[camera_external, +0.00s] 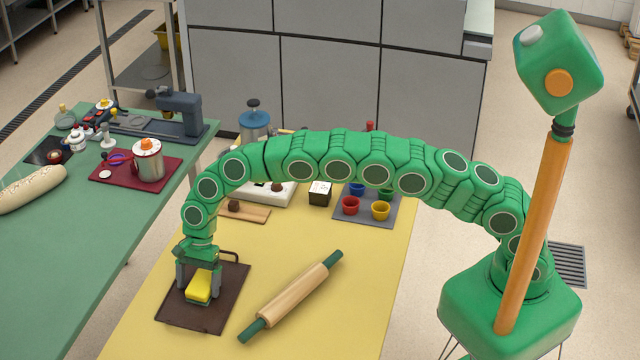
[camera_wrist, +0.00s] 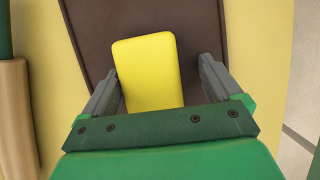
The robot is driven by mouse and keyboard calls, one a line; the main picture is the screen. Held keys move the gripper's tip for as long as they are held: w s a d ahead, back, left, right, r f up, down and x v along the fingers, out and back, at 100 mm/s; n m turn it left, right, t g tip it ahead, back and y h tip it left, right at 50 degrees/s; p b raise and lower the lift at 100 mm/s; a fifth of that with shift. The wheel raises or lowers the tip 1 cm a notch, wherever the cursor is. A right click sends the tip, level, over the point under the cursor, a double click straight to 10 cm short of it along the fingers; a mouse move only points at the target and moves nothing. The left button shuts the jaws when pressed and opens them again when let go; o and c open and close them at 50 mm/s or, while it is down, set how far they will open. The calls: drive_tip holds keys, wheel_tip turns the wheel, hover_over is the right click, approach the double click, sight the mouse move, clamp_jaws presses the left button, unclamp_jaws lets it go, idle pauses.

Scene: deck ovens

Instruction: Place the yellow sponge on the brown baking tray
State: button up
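The yellow sponge (camera_external: 198,288) has a green underside and appears to rest on the brown baking tray (camera_external: 226,305), near its middle. In the wrist view the sponge (camera_wrist: 147,72) shows over the dark tray (camera_wrist: 202,25). My gripper (camera_external: 198,279) is low over the tray, pointing down, with one finger on each side of the sponge. In the wrist view my gripper (camera_wrist: 160,80) is open. The left finger is close beside the sponge, and a clear gap shows at the right finger. The sponge's near end is hidden behind the gripper body.
A rolling pin (camera_external: 292,297) lies right of the tray on the yellow table (camera_external: 345,335). Several coloured cups stand on a grey tray (camera_external: 372,216) further back, near a small box (camera_external: 319,193) and a wooden board (camera_external: 252,214). A green table (camera_external: 65,280) stands to the left.

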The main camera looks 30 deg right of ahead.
drive_tip(key=shift+f, duration=0.15)
drive_tip(key=v, duration=1.2)
drive_tip(key=w+d+r+n+t, duration=0.1)
drive_tip(key=w+d+r, duration=0.25)
drive_tip(key=d, duration=0.55)
drive_tip(key=w+d+r, duration=0.3)
drive_tip(key=d+r, duration=0.2)
drive_tip(key=d, duration=0.4)
drive_tip(key=s+d+r+n+h, duration=0.1)
drive_tip(key=d+r, duration=0.2)
drive_tip(key=d, duration=0.8)
drive_tip(key=s+d+r+n+h, duration=0.1)
drive_tip(key=s+d+r, duration=0.15)
drive_tip(key=d, duration=0.85)
drive_tip(key=s+d+r+n, duration=0.1)
drive_tip(key=s+d, duration=0.5)
drive_tip(key=d, duration=0.2)
drive_tip(key=s+d+r+n, duration=0.2)
drive_tip(key=s+d, duration=0.3)
drive_tip(key=d, duration=0.4)
drive_tip(key=s+d+f+n, duration=0.1)
drive_tip(key=s+d+f, duration=0.1)
drive_tip(key=s+d, duration=0.3)
drive_tip(key=s+d+f+n+h, duration=0.1)
drive_tip(key=s+d, duration=0.5)
drive_tip(key=s, duration=0.8)
drive_tip(key=shift+s+d+f+n, duration=0.3)
drive_tip(key=shift+f+n, duration=0.2)
